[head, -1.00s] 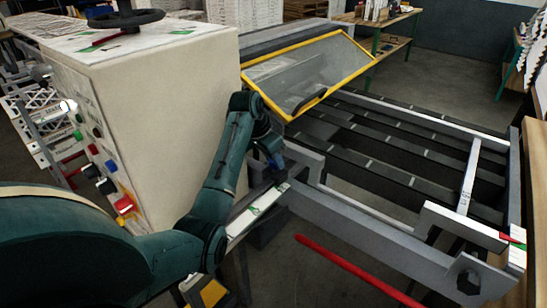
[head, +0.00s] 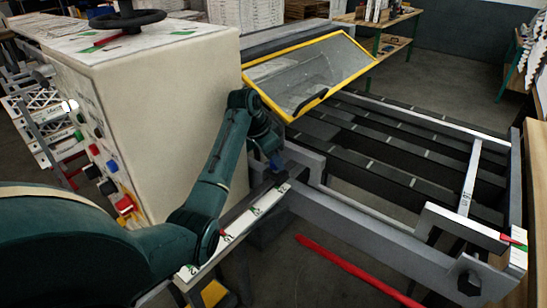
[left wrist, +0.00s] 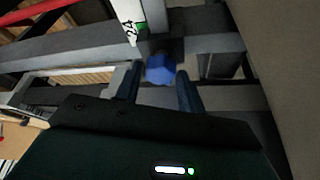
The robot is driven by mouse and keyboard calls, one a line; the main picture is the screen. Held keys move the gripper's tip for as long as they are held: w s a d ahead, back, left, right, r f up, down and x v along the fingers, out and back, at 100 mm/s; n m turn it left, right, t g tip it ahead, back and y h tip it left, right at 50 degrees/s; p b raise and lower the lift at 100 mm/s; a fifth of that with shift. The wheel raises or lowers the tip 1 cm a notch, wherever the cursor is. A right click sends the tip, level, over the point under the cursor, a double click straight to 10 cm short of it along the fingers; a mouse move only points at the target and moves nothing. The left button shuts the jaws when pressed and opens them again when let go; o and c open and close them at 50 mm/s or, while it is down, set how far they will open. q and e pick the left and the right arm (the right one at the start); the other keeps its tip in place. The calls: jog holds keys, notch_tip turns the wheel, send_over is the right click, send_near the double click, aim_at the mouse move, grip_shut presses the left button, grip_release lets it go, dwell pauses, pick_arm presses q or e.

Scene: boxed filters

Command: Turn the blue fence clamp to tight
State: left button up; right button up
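The blue fence clamp (left wrist: 161,69) is a small blue knob on the grey fence rail. In the left wrist view it sits between the two fingertips of my left gripper (left wrist: 158,76). That gripper is open, one finger on each side of the knob, with no clear grip on it. In the head view the clamp (head: 276,162) is a small blue patch, mostly hidden by my left gripper (head: 270,152) at the near end of the rail. My right gripper is in neither current view.
A white scale strip (head: 240,225) with green marks runs below the clamp. The large beige machine cabinet (head: 175,120) stands close to my left arm. A yellow-framed guard (head: 310,75) is behind the gripper. A red bar (head: 350,268) lies low in front.

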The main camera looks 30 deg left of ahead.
pick_arm(q)
jog(key=shift+o, duration=1.4)
jog(key=v, duration=0.7)
jog(key=shift+s+r+b, duration=0.15)
jog(key=shift+r+b, duration=0.1)
jog(key=shift+b, duration=0.2)
pick_arm(e)
jog(key=shift+w, duration=0.15)
pick_arm(q)
jog(key=shift+o, duration=0.5)
jog(key=shift+a, duration=0.1)
